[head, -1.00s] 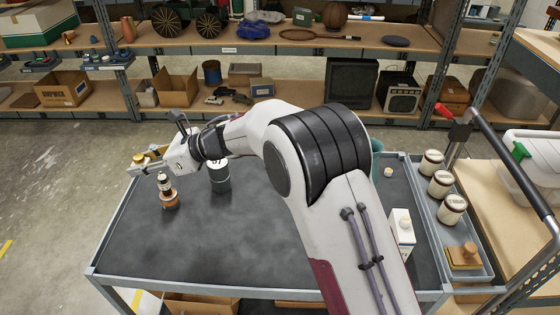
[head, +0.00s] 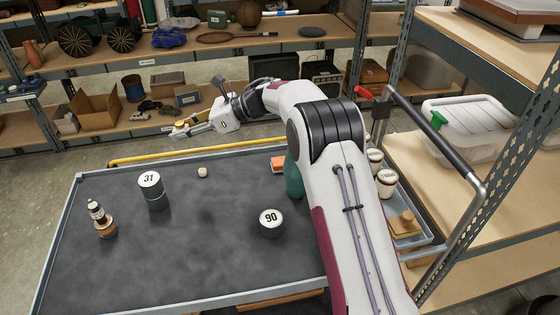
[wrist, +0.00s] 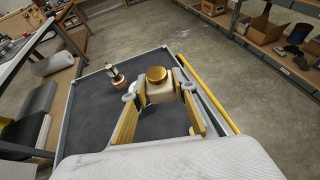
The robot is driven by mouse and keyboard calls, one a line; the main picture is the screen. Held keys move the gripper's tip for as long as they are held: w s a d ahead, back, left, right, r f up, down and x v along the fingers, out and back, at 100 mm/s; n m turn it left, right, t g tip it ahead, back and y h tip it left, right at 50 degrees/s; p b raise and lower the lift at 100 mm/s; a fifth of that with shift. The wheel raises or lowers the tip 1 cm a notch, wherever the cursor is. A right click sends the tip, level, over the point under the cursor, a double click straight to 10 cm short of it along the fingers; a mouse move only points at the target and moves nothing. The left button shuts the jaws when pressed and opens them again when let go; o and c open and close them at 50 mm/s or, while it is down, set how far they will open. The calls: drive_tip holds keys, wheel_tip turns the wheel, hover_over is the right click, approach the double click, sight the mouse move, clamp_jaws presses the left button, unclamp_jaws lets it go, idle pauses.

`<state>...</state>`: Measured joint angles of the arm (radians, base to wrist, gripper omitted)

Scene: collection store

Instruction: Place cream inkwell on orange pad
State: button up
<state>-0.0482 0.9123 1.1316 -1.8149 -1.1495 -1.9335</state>
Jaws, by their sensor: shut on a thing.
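My gripper (head: 190,130) is shut on the cream inkwell, which has a gold lid. In the wrist view the inkwell (wrist: 160,92) sits upright between the two fingers (wrist: 160,100). In the head view it is tiny at the fingertips, and only its gold lid (head: 180,124) shows clearly. My gripper is raised, and in the picture it lies just past the cart top's far edge. A small orange block-like thing (head: 278,164), probably the orange pad, lies near the far edge, right of my gripper. My arm and a teal vessel are close to it.
On the dark cart top (head: 200,245) stand a canister marked 31 (head: 151,192), one marked 90 (head: 271,224), a dark-and-orange bottle (head: 102,220), a small cream piece (head: 202,172) and the teal vessel (head: 293,178). A yellow rail (head: 190,152) runs along the far edge. A tray (head: 425,238) with jars is right.

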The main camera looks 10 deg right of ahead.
drive_tip(key=w+d+t, duration=0.1)
drive_tip(key=w+d, duration=0.2)
drive_tip(key=d, duration=1.1)
drive_tip(key=m+t, duration=0.1)
drive_tip(key=m, duration=0.1)
hover_over(283, 161)
drive_tip(key=f, duration=0.2)
drive_tip(key=shift+h, duration=0.3)
drive_tip(key=shift+f, duration=2.4)
drive_tip(key=shift+f, duration=0.1)
drive_tip(key=shift+f, duration=3)
drive_tip(key=shift+f, duration=0.15)
drive_tip(key=shift+f, duration=1.7)
drive_tip(key=shift+f, duration=0.15)
